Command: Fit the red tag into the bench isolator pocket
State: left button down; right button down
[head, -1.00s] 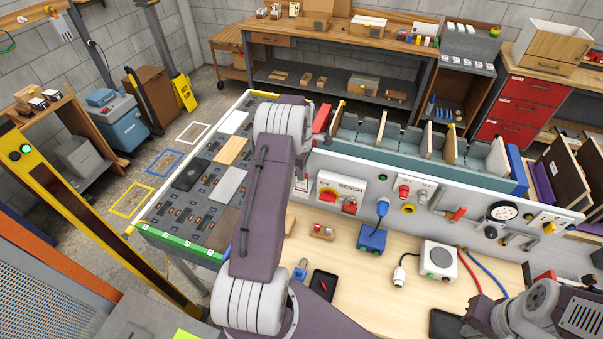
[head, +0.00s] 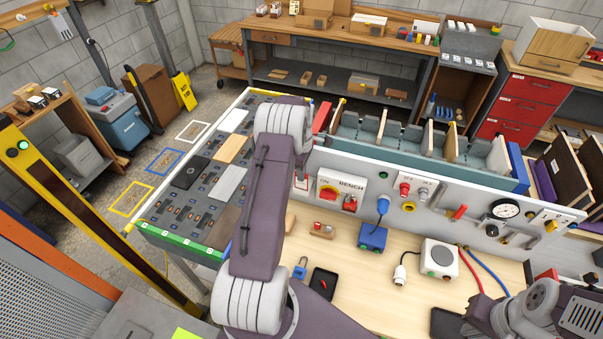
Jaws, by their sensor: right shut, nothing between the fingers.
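The bench isolator (head: 342,191) is a white box marked BENCH on the upright panel, with a red rotary switch (head: 328,191) on yellow. A small red piece (head: 350,203) sits at its lower right; I cannot tell whether this is the tag or a pocket. Another small red item (head: 323,284) lies on a black tray (head: 318,293) on the wooden worktop. My left arm rises in front of the panel's left end, and its gripper does not show. My right gripper (head: 580,316) is at the bottom right corner, shut and empty, its fingertips hardly visible, well right of the isolator.
A blue padlock (head: 300,269), a wooden block with red on it (head: 322,231), a blue box (head: 372,239) and a round-topped white unit (head: 438,257) stand on the worktop. A rack of boards (head: 400,135) is behind the panel. Bare worktop (head: 375,290) shows in the middle.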

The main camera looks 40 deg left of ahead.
pick_arm(q)
jog(key=shift+f+b, duration=0.6)
jog(key=shift+f, duration=0.35)
jog(key=c, duration=1.6)
grip_release()
jog(key=shift+r, duration=0.15)
notch_tip(320, 180, up, 8)
jog(key=b, duration=0.3)
jog(key=shift+r, duration=0.4)
